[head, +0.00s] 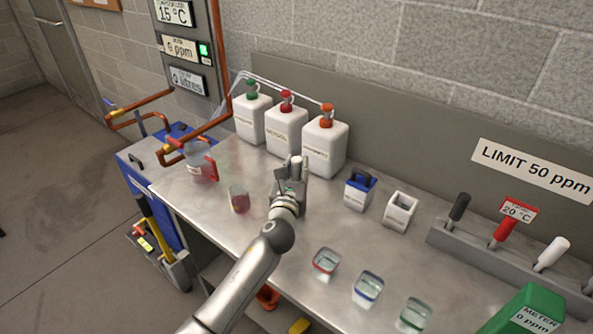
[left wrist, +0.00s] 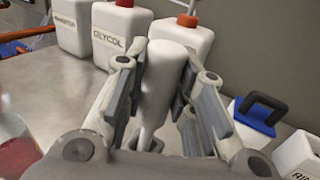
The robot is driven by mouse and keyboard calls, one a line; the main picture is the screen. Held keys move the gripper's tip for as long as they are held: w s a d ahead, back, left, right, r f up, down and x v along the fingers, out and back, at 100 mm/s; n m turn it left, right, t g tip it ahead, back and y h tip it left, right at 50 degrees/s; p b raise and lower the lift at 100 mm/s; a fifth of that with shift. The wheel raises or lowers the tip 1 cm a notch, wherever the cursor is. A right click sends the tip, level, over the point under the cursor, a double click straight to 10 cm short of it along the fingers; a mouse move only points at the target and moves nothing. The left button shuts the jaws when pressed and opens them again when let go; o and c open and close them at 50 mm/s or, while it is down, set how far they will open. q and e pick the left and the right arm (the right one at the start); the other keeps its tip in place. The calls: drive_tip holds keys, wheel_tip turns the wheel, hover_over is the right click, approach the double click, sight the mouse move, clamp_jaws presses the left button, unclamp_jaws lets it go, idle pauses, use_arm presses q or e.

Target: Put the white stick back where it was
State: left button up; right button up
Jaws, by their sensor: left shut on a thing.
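My left gripper (head: 294,167) is shut on a white stick (left wrist: 166,75), above the bench in front of the white bottles. In the left wrist view the stick's thick, rounded white handle stands between the fingers (left wrist: 160,90), with a thinner pale shaft below it. The shaft's lower end is hidden. Another white-handled stick (head: 552,253) stands tilted in the grey rack (head: 465,247) at the right, beside a red-handled one (head: 503,232) and a black-handled one (head: 459,207). I cannot tell whether the rack has an empty slot. My right gripper is not in view.
Three white bottles (head: 324,146) stand against the back wall. A jug (head: 201,162) and a red-tinted beaker (head: 239,199) are at the left. A blue-lidded box (head: 359,190) and an open white box (head: 399,211) stand right of the gripper. Glass beakers (head: 367,288) line the front, near a green meter (head: 527,312).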

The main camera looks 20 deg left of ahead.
use_arm(q)
drive_tip(key=shift+f, duration=0.2)
drive_tip(key=o, duration=1)
drive_tip(key=shift+r, duration=0.1)
drive_tip(key=shift+r, duration=0.1)
drive_tip(key=shift+r, duration=0.15)
drive_tip(key=s, duration=0.4)
drive_tip(key=s+d, duration=0.1)
drive_tip(key=s, duration=0.7)
drive_tip(key=shift+d+b, duration=0.2)
drive_tip(key=shift+b, duration=0.2)
